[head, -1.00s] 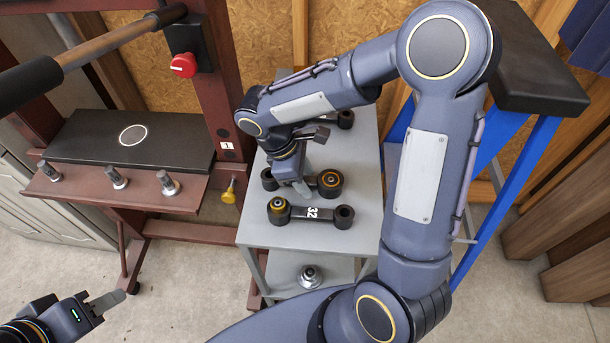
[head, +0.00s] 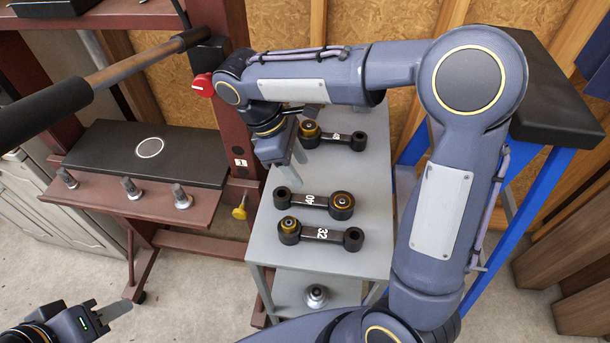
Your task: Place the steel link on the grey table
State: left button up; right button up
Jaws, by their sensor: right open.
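Three dark links with round bushing ends lie flat on the grey table (head: 268,230). The front link (head: 321,234) is marked 32, the middle link (head: 313,202) is marked 40, and the back link (head: 335,137) has a partly readable mark. I cannot tell which is the steel link. My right gripper (head: 292,168) is open and empty above the table's left side, apart from the middle link and left of the back link; its fingers are partly hidden. My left gripper (head: 113,311) is low at the front left, away from the table; its jaw gap is unclear.
A dark red press frame with a black plate (head: 150,150) and several bolts stands left of the table. A long lever (head: 120,70) and red knob (head: 202,86) are above it. A metal part (head: 316,296) sits on the lower shelf. A blue stand (head: 520,180) is at right.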

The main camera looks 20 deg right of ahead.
jog(key=s+d+m+t+y, duration=0.2)
jog(key=s+m+t+y, duration=0.2)
jog(key=s+m, duration=0.2)
jog(key=s+d+m+t+y, duration=0.2)
jog(key=s+m+t+y, duration=0.1)
jog(key=s+m, duration=0.4)
jog(key=shift+s+d+t+y, duration=0.25)
jog(key=shift+s+t+y, duration=0.2)
jog(key=shift+s, duration=1.15)
